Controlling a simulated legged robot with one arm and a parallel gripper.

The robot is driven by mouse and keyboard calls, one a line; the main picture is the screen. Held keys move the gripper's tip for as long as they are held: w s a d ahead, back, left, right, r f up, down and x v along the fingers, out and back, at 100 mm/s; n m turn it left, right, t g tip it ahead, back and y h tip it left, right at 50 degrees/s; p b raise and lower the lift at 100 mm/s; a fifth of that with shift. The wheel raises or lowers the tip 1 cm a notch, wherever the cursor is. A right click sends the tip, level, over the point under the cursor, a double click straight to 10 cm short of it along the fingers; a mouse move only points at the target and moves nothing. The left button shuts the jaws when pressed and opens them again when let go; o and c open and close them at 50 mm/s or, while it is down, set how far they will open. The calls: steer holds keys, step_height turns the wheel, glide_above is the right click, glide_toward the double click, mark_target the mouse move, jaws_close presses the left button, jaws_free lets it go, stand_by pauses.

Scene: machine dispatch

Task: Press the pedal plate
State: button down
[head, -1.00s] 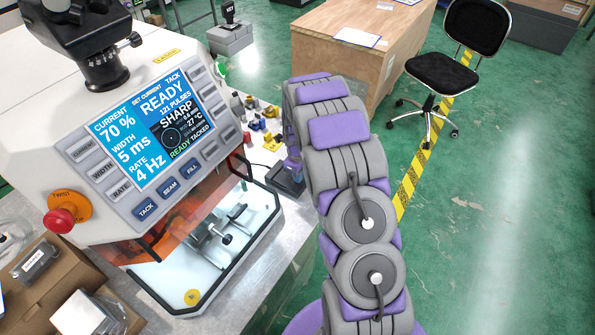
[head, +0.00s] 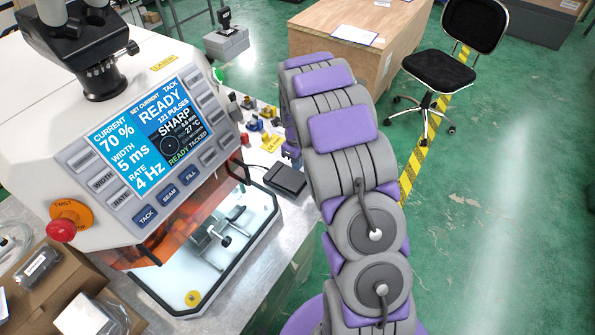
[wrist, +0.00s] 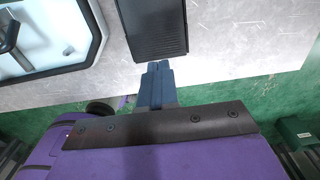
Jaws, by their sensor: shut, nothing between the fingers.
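The pedal plate (head: 285,178) is a black ridged plate on the metal bench top, right of the welding machine's lit chamber. In the wrist view the pedal plate (wrist: 155,30) fills the top middle, its near edge just beyond my fingertips. My gripper (wrist: 160,68) is shut and empty, its blue-grey fingers together and pointing at that edge. I cannot tell whether the fingertips touch the plate. In the head view my arm hides most of the gripper.
The welding machine (head: 120,150) stands left of the pedal, with a red knob (head: 61,230) and a lit chamber (head: 205,275). Small coloured parts (head: 262,128) lie behind the pedal. A wooden crate (head: 375,45) and a chair (head: 440,75) stand beyond. Green floor is open at right.

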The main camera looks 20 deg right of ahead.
step_height(320, 180, up, 9)
steer(key=p, duration=0.1)
glide_above(295, 181)
steer(key=shift+w+d, duration=0.15)
steer(key=shift+d, duration=0.15)
stand_by(0.4)
steer(key=shift+w+a+f+g+h+p, duration=0.3)
steer(key=shift+w+a+f+g+p, duration=0.3)
steer(key=shift+a+f+p, duration=0.25)
steer(key=shift+d+f, duration=0.1)
steer(key=shift+f, duration=0.05)
steer(key=f, duration=0.4)
steer(key=f+b, duration=0.1)
steer(key=f, duration=0.4)
steer(key=s+f+b, duration=0.1)
steer(key=f, duration=0.3)
steer(key=shift+s+d+f, duration=0.1)
steer(key=shift+d+f, duration=0.25)
steer(key=shift+d, duration=0.05)
